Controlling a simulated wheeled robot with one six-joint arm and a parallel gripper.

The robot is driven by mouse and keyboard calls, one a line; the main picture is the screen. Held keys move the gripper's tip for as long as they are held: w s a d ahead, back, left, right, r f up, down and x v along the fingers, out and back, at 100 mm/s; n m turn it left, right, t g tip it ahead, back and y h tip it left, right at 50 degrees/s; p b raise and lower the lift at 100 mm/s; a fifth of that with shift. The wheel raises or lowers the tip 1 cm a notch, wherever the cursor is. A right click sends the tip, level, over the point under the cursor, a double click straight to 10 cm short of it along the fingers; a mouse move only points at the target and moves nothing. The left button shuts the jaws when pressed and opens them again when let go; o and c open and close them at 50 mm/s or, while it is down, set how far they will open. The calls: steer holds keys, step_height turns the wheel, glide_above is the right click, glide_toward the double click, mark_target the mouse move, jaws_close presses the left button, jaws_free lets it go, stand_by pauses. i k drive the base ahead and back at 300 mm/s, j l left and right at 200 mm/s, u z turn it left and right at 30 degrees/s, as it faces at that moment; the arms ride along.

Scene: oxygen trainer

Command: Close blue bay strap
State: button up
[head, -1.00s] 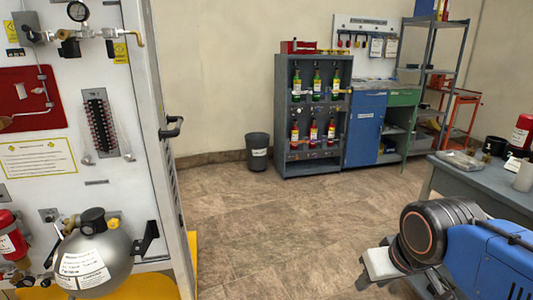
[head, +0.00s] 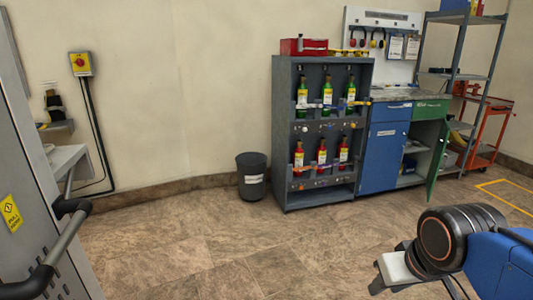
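A dark grey bottle rack (head: 323,187) stands against the back wall in the head view. Its upper shelf holds three green bottles (head: 327,92) and its lower shelf three red bottles (head: 322,152), all upright. Small coloured strap pieces show along the bays; an orange one sits beside the right upper bottle. A bluish band shows by the lower row, but I cannot tell whether it is open or fastened. My gripper (head: 392,270) is at the lower right, well in front of and apart from the rack. Its fingers are not clear.
A dark bin (head: 251,178) stands left of the rack. A blue cabinet (head: 384,152) adjoins it on the right, with an open green door (head: 438,160). A grey panel with a black handle (head: 50,250) fills the left edge. The floor between is clear.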

mark_target(325, 105)
steer(key=i+z, duration=0.1)
steer(key=i, duration=0.75)
steer(key=i+j, duration=0.2)
steer(key=i, duration=0.65)
steer(key=l+z, duration=0.05)
